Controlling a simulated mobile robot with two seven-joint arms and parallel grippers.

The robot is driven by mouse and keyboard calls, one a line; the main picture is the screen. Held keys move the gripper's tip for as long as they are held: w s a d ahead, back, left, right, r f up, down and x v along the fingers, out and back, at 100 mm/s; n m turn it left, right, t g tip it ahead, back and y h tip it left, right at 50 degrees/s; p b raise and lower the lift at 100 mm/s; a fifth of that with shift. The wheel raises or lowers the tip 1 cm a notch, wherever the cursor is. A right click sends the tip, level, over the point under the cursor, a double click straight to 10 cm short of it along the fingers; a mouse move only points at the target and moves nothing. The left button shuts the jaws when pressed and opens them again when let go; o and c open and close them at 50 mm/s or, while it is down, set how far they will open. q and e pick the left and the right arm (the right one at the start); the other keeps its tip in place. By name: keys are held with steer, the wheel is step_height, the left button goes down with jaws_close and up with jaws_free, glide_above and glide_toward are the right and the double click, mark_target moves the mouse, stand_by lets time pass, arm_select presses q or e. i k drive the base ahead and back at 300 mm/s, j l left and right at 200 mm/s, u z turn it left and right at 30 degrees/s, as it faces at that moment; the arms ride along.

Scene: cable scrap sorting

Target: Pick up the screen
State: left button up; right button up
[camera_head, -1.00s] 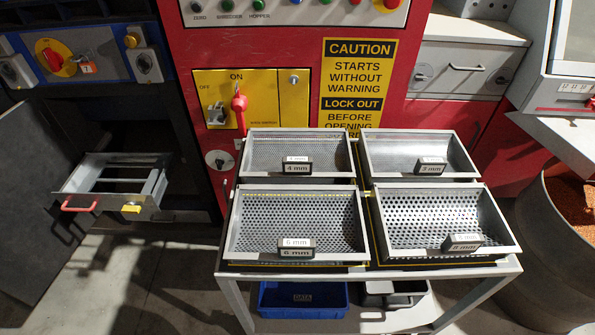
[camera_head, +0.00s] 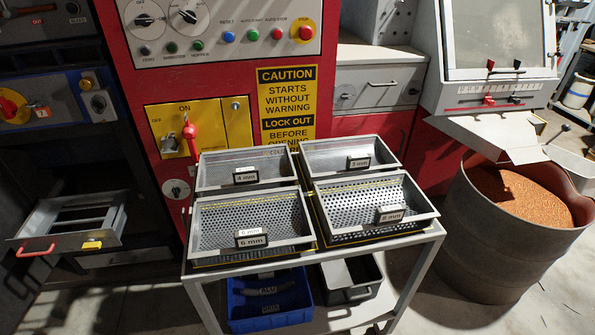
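Several metal screens in tray-like frames sit on a small cart. The back left screen (camera_head: 216,174) is labelled 4 mm and the back right screen (camera_head: 325,156) appears to be labelled 3 mm. The front left screen (camera_head: 222,226), with perforations, is labelled 6 mm. The front right screen (camera_head: 350,200), with larger holes, appears to be labelled 8 mm. The task does not say which screen. Neither of my grippers is in view.
The cart (camera_head: 421,246) carries a blue bin (camera_head: 240,308) and a dark grey bin (camera_head: 376,287) on its lower shelf. An open drawer frame (camera_head: 110,230) juts out at left. A drum (camera_head: 480,240) of copper-coloured granules stands at right. A red machine (camera_head: 118,70) stands behind.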

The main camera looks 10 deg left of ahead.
mark_target(246, 165)
steer(key=z, duration=1.75)
steer(key=k+j+z, duration=0.2)
steer(key=j+z, duration=0.15)
steer(key=k+j+z, duration=0.5)
steer(key=z, duration=0.15)
steer(key=j, duration=0.1)
